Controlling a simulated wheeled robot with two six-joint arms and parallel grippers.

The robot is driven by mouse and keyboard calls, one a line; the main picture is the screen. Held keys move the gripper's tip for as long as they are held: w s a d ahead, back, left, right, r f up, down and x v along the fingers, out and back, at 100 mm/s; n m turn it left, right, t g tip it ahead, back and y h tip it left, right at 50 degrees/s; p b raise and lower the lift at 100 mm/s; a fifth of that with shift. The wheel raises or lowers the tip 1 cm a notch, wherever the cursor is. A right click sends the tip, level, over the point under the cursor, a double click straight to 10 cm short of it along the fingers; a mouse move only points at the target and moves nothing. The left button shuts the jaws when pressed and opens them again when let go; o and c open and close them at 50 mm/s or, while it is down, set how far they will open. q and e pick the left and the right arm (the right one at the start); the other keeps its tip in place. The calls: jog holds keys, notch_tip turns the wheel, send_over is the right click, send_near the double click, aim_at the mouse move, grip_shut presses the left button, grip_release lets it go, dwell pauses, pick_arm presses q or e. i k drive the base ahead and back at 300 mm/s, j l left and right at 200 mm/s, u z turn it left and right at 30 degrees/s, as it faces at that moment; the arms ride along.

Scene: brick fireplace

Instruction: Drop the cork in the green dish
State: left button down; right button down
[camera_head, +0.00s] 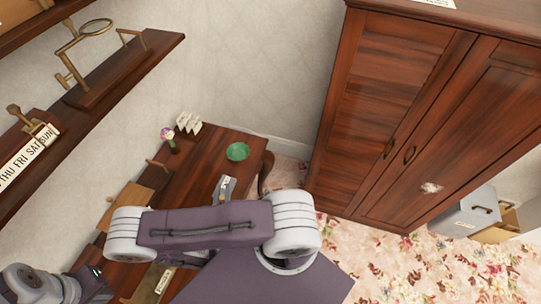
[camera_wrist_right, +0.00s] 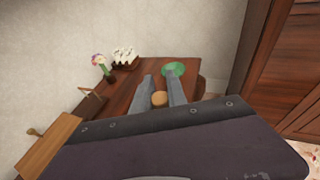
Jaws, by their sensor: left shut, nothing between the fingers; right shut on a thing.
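The green dish (camera_head: 237,151) sits on the far part of the dark wooden desk (camera_head: 200,160). It also shows in the right wrist view (camera_wrist_right: 173,68), beyond the fingertips. My right gripper (camera_head: 226,187) is above the desk, nearer than the dish and apart from it in the picture. In the right wrist view its two grey fingers (camera_wrist_right: 161,90) are shut on the small tan cork (camera_wrist_right: 159,99). The cork cannot be made out clearly in the head view. My left gripper (camera_head: 97,271) is at the lower left, shut and empty, partly cut off and far from the dish.
A small vase with a flower (camera_head: 169,138) and a white letter rack (camera_head: 188,123) stand left of the dish. A wooden box (camera_head: 125,198) is on the desk's left. A tall wardrobe (camera_head: 400,110) stands at right. Wall shelves (camera_head: 95,85) hang upper left.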

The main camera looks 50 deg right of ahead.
aim_at(242, 154)
jog(key=z, duration=1.3)
jog(key=i+l+u, duration=0.2)
jog(key=u, duration=0.3)
jog(key=i+l+u, duration=0.15)
jog(key=l+u, duration=0.3)
jog(key=i+l+u, duration=0.1)
jog(key=l+u, duration=0.85)
